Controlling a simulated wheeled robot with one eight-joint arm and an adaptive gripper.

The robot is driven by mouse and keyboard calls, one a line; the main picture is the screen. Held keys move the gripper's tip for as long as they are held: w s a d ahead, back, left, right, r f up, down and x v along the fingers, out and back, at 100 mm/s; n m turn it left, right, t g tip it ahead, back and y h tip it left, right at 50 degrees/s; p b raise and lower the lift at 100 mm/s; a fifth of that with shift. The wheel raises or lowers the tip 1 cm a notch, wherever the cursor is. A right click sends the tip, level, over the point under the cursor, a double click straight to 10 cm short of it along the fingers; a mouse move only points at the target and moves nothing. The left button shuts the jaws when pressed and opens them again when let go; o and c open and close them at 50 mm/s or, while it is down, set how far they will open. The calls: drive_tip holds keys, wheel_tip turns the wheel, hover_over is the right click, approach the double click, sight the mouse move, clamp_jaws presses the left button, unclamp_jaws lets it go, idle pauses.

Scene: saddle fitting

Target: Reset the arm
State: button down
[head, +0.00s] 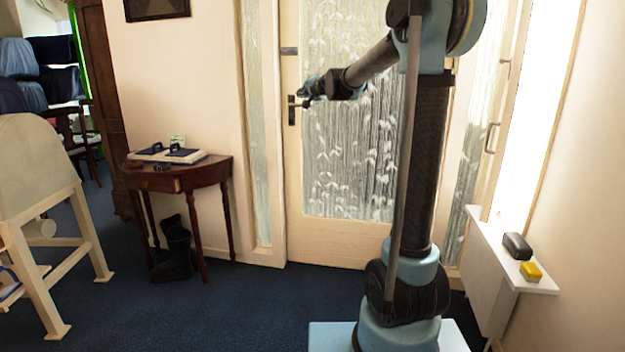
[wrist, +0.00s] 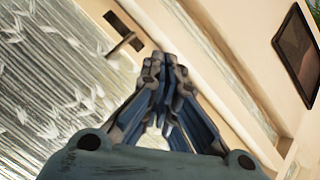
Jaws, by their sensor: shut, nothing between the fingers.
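My gripper (head: 306,92) is raised in front of the glazed door in the head view, at the end of my outstretched arm. It is shut and empty. In the wrist view the fingers of my gripper (wrist: 163,75) meet at their tips with nothing between them. The door handle (head: 292,108) shows just left of and below the gripper in the head view. The handle (wrist: 124,42) also shows beyond the fingertips in the wrist view; I cannot tell how far apart they are.
A half-round wooden table (head: 222,170) with flat items stands left of the door, dark boots (head: 176,250) beneath it. A wooden saddle stand (head: 45,210) is at the left. A white shelf (head: 487,235) at the right holds a black item (head: 516,246) and a yellow item (head: 531,271). Carpet between is clear.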

drive_tip(key=s+d+f+n+g+h, duration=0.2)
drive_tip(key=s+d+f+g, duration=0.2)
drive_tip(key=s+d+f, duration=0.3)
drive_tip(key=s+d+f+n+g+h, duration=0.2)
drive_tip(key=s+d+f, duration=0.6)
drive_tip(key=s+f, duration=1)
drive_tip(key=s+d+f+n+g+h, duration=0.2)
drive_tip(key=s+d+f+g, duration=0.4)
drive_tip(key=s, duration=2.5)
wheel_tip(320, 180, down, 7)
drive_tip(key=shift+s+d+f+h, duration=0.2)
drive_tip(key=shift+d+h, duration=0.4)
drive_tip(key=shift+d, duration=0.25)
drive_tip(key=shift+w+f, duration=0.15)
drive_tip(key=shift+w, duration=0.35)
